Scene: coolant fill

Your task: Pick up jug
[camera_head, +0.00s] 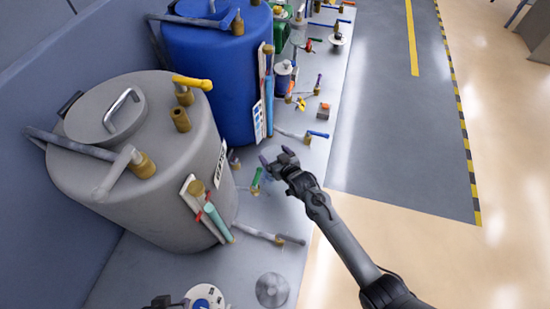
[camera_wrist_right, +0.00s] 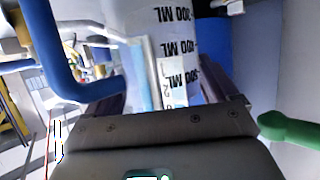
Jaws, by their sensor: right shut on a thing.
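The jug (camera_wrist_right: 176,30) shows in the right wrist view as a pale, see-through wall with black ML marks. It stands between the two dark fingers of my right gripper (camera_wrist_right: 165,92), which is shut on it. In the head view my right gripper (camera_head: 276,162) is over the grey bench, right of the grey tank, beside a green valve handle (camera_head: 257,177). The jug is hard to make out there. A small dark part at the bottom edge (camera_head: 165,301) looks like my left gripper, mostly cut off, so its jaws cannot be read.
A grey tank (camera_head: 160,105) with a yellow-handled valve and a blue drum (camera_head: 212,70) stand along the back. Pipes and valves stick out over the bench near the gripper. A grey funnel-like piece (camera_head: 272,290) and a white-blue disc (camera_head: 205,297) are in front. The floor at right is clear.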

